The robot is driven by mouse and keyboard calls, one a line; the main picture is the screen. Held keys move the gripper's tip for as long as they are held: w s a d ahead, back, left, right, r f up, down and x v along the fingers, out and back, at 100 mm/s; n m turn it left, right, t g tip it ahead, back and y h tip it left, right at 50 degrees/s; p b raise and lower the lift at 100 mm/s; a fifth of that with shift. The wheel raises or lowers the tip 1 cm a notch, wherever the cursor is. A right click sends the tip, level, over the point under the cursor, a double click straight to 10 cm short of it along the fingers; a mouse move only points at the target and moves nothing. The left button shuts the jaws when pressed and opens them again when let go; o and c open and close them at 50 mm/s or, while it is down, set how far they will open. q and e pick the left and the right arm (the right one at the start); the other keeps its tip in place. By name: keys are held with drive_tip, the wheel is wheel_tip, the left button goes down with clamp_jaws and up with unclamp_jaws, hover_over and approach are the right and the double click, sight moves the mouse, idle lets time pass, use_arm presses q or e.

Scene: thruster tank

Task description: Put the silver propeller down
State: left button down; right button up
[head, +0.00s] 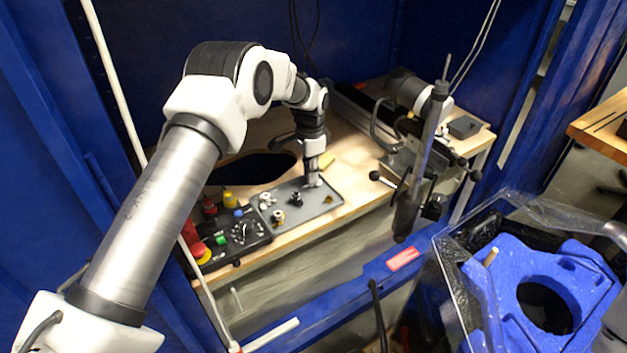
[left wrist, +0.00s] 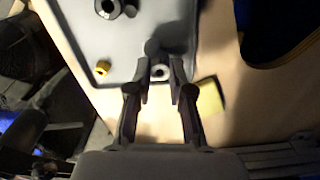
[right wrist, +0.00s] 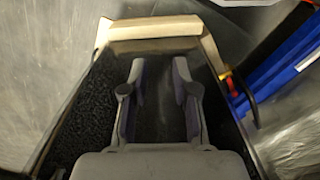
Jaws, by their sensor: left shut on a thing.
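The silver propeller (left wrist: 160,72) shows as a small pale ring between the fingers of my left gripper (left wrist: 162,62) in the left wrist view. The fingers are shut on it and hide much of it. In the head view my left gripper (head: 313,179) points straight down at the right rear part of the grey tray (head: 312,213). The propeller is low over or touching the tray; I cannot tell which. The tray also shows in the left wrist view (left wrist: 75,35). My right gripper (right wrist: 160,72) is open and empty in the right wrist view.
A dark part (head: 296,199), a brass part (head: 279,216) and pale parts (head: 266,200) lie on the tray's left side. A button box (head: 238,235) stands left of it. A yellow block (left wrist: 209,98) lies beside the tray. A clamp stand (head: 425,150) rises on the right.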

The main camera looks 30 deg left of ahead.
use_arm(q)
drive_tip(key=shift+d, duration=0.15)
drive_tip(key=shift+w+f, duration=0.25)
drive_tip(key=c, duration=1)
unclamp_jaws()
drive_tip(key=shift+s+r, duration=0.1)
drive_tip(key=shift+c, duration=0.2)
wheel_tip(320, 180, up, 12)
drive_tip(key=shift+p, duration=0.45)
